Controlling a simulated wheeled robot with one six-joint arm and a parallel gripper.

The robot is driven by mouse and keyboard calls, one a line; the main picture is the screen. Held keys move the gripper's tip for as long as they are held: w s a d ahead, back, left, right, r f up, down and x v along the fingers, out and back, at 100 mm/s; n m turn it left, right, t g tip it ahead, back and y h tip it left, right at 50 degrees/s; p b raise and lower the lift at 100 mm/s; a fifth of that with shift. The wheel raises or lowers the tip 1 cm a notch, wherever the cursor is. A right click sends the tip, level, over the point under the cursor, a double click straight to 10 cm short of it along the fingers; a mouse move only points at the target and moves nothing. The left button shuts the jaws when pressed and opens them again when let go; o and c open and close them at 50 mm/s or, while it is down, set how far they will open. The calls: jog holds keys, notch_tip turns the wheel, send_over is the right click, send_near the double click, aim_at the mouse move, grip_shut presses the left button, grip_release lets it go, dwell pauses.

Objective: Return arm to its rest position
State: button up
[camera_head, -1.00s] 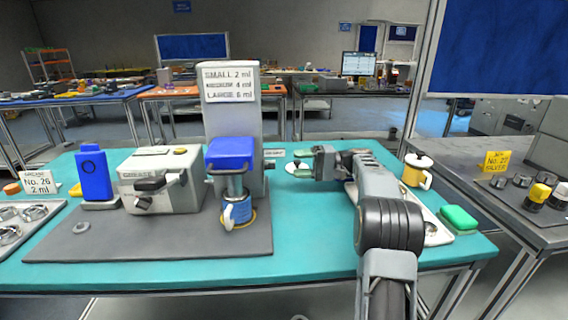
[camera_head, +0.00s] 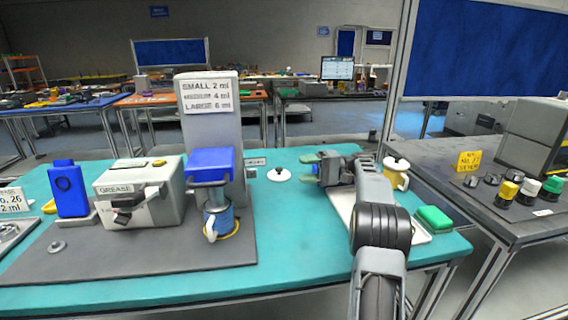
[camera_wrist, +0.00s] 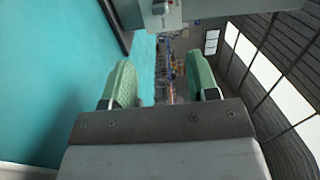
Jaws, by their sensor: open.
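My gripper (camera_head: 311,166) is above the right part of the teal table (camera_head: 290,262), pointing left in the head view. Its two green fingers stand apart with nothing between them; the wrist view also shows the open fingers (camera_wrist: 163,85). A white lid with a dark knob (camera_head: 279,174) lies on the table left of the fingertips, apart from them. My arm reaches up from the bottom of the head view and hides part of a white tray (camera_head: 416,232).
A grey dispenser (camera_head: 247,122) with a blue top stands left of the gripper, beside a grease box (camera_head: 138,193) and a blue device (camera_head: 69,190). A cream mug (camera_head: 396,174) and green block (camera_head: 434,219) are right of the arm.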

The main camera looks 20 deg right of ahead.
jog(key=s+a+r+m+g+h+p, duration=0.1)
jog(key=s+a+r+h+p, duration=0.1)
jog(key=s+a+h+p, duration=0.4)
jog(key=s+a+r+m+h+p, duration=0.1)
jog(key=s+a+r+h+p, duration=0.15)
jog(key=a, duration=0.55)
jog(key=s+f+n+t+h+p, duration=0.1)
jog(key=s+n+h+p, duration=0.3)
jog(key=s, duration=1.4)
jog(key=a+h+p, duration=0.1)
jog(key=h+p, duration=0.3)
jog(key=h, duration=0.1)
jog(key=shift+s+f, duration=0.2)
jog(key=shift+f, duration=0.2)
